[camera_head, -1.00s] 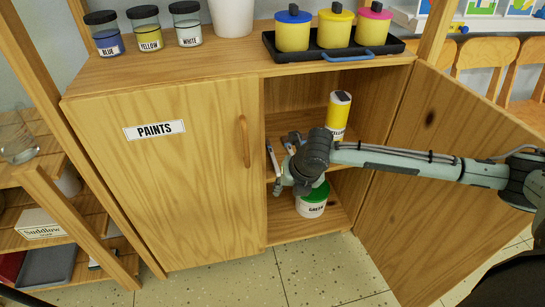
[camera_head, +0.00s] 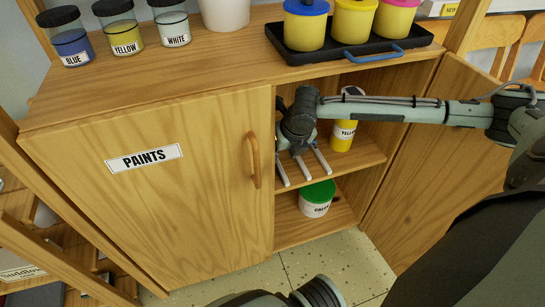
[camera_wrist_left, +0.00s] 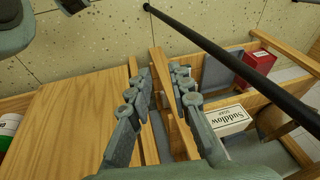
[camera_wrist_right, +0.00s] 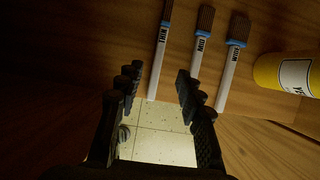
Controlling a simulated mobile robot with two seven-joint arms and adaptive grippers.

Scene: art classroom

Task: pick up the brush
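Three brushes with white handles and brown bristles lie side by side on the cabinet's middle shelf: a thin one (camera_wrist_right: 161,45), a mid one (camera_wrist_right: 200,45) and a wide one (camera_wrist_right: 233,60). Their white handles stick out past the shelf's front edge in the head view, the rightmost one (camera_head: 322,160) included. My right gripper (camera_wrist_right: 158,85) is open and empty; in the right wrist view the thin brush shows between its fingers, apart from them. In the head view my right gripper (camera_head: 297,135) hides the bristle ends. My left gripper (camera_wrist_left: 163,85) is open and empty.
A yellow bottle (camera_head: 343,134) stands right of the brushes. A green-lidded tub (camera_head: 317,198) stands on the shelf below. The left cabinet door (camera_head: 150,200) is shut, the right one (camera_head: 440,170) open. Jars and a black tray (camera_head: 400,48) with pots stand on top.

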